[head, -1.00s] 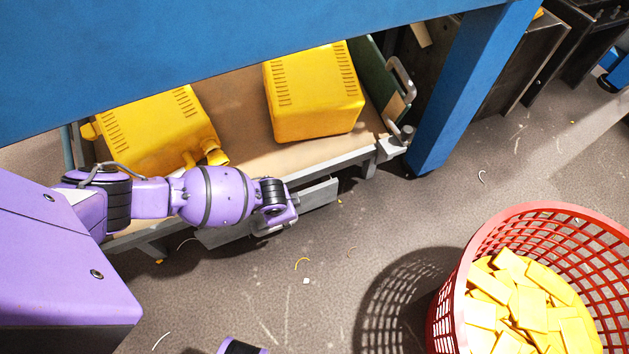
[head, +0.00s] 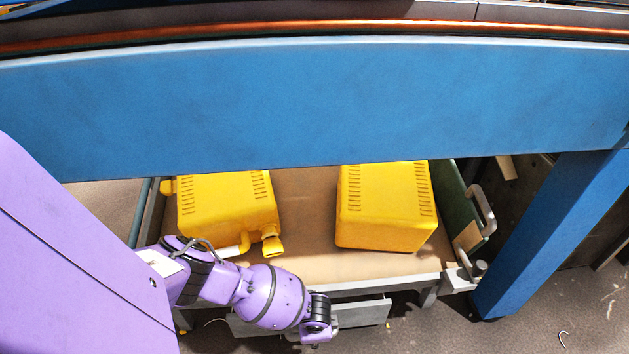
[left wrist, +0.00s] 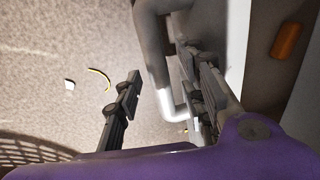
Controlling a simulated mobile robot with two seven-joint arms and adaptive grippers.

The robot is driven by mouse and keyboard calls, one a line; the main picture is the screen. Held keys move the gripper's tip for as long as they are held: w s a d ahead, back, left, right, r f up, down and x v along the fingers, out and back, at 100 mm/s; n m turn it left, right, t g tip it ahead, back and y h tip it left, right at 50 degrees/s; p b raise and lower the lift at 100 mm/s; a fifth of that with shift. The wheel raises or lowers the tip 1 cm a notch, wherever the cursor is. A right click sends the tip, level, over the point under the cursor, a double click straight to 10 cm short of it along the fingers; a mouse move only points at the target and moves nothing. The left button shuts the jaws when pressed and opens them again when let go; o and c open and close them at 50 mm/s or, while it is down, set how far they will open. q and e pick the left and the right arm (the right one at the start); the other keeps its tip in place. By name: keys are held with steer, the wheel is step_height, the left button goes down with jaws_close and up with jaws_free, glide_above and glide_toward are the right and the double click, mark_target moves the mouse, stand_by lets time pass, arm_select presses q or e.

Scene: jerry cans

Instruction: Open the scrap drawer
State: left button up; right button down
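The scrap drawer appears to be the low grey panel (head: 362,314) under the shelf's front edge in the head view. My left arm reaches down in front of it, and its gripper is hidden there by the wrist. In the left wrist view my left gripper (left wrist: 158,68) has its fingers apart. A pale bent bar handle (left wrist: 153,50) lies between the fingers, closer to the right one. I cannot tell whether a finger touches it. My right gripper is in neither current view.
Two yellow jerry cans (head: 228,205) (head: 385,205) stand on the shelf (head: 305,240) above the drawer. A blue beam (head: 310,110) crosses above, with a blue leg (head: 545,235) at right. A basket edge (left wrist: 35,150) shows low in the left wrist view. An orange piece (left wrist: 287,40) lies at its right.

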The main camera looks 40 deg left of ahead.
arm_select(q)
jaws_close()
